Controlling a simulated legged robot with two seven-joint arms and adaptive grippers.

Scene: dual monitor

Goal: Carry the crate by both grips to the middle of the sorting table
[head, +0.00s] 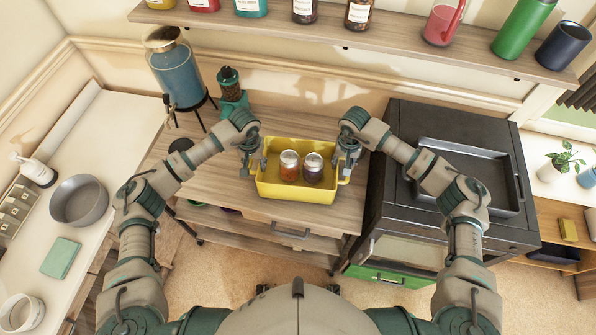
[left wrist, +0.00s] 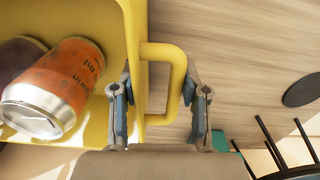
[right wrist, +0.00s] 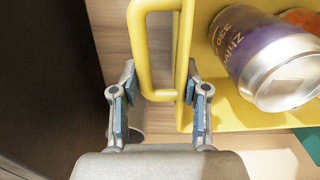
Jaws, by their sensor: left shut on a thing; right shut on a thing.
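The yellow crate (head: 295,192) is over the wooden sorting table (head: 215,190), towards its right side. It looks about level; I cannot tell whether it touches the top. An orange-red can (head: 289,166) and a purple can (head: 313,168) stand side by side in it. My left gripper (head: 254,163) is shut on the crate's left grip, a yellow loop (left wrist: 178,75). My right gripper (head: 346,163) is shut on the right grip (right wrist: 143,50). In both wrist views the fingers lie either side of the loop.
A black cabinet (head: 385,190) with a dark tray (head: 470,165) stands close on the right. A blue dispenser (head: 175,75) on a stand and a green grinder (head: 231,92) are behind left. A shelf (head: 390,38) with jars runs above. The table's left part is mostly clear.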

